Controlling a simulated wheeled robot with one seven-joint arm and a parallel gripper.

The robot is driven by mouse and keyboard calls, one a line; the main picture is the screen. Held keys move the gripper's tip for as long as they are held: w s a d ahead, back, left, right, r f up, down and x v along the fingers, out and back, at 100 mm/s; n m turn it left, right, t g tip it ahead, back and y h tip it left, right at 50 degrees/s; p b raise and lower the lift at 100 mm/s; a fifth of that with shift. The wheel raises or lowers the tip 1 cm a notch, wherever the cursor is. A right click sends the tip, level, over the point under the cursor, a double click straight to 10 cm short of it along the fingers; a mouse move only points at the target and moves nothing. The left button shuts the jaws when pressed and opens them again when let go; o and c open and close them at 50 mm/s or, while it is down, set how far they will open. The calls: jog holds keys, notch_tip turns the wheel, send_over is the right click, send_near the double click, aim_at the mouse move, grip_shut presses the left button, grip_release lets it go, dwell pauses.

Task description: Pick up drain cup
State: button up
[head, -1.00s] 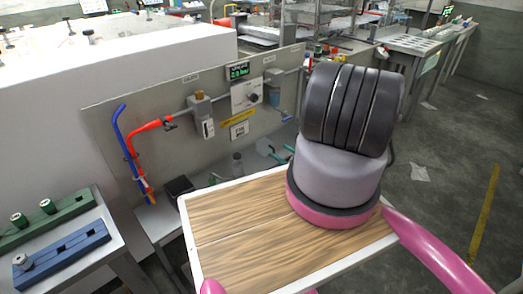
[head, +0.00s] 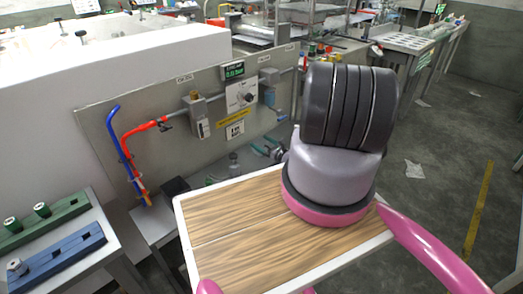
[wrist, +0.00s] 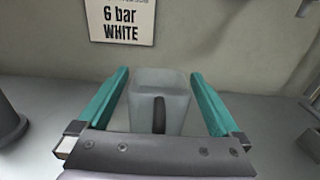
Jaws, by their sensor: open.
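The drain cup (wrist: 160,88) is a translucent, pale grey, square-looking cup in the middle of the wrist view. A dark upright slot or mark (wrist: 159,115) shows on its near side. My gripper (wrist: 160,80) is open, with one teal finger on each side of the cup. A gap shows between the cup and each finger. In the head view my teal fingers (head: 264,146) show small beside the panel's foot, partly behind my arm. I cannot make out the cup there.
A grey panel (head: 160,95) with a "6 bar WHITE" sign (wrist: 121,20) stands behind the cup. A dark grey cylinder (wrist: 8,122) stands to the left on the grey shelf. Another dark part (wrist: 312,140) is at the right edge. Blue and red pipes (head: 122,150) run on the panel's left.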

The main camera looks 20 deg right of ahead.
jog(key=c, duration=1.2)
jog(key=shift+r, duration=0.1)
